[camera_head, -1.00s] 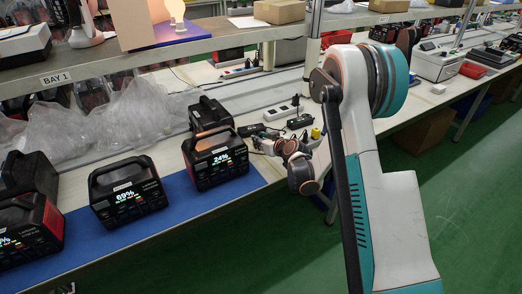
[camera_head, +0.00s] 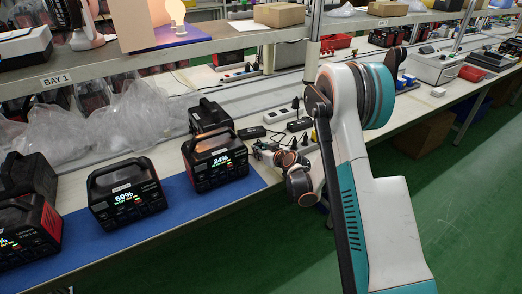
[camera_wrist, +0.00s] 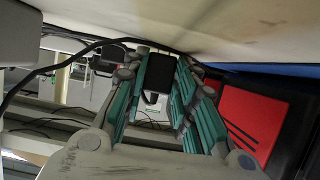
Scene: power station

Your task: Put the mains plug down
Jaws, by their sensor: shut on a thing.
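In the wrist view, the black, block-shaped mains plug (camera_wrist: 160,72) sits between the teal fingers of my gripper (camera_wrist: 158,85), which is shut on it. The pale table surface lies along the top of this tilted view, close to the plug; I cannot tell if they touch. In the head view, my gripper (camera_head: 266,152) is low over the table's front part, just right of the power station reading 24% (camera_head: 218,165). The plug cannot be made out clearly there.
A white socket strip (camera_head: 283,113) and black adapters (camera_head: 251,132) (camera_head: 299,124) lie behind my gripper. A dark cable (camera_wrist: 45,65) crosses the wrist view. A blue mat (camera_head: 170,200) carries several power stations. The shelf (camera_head: 130,67) overhangs the table's back.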

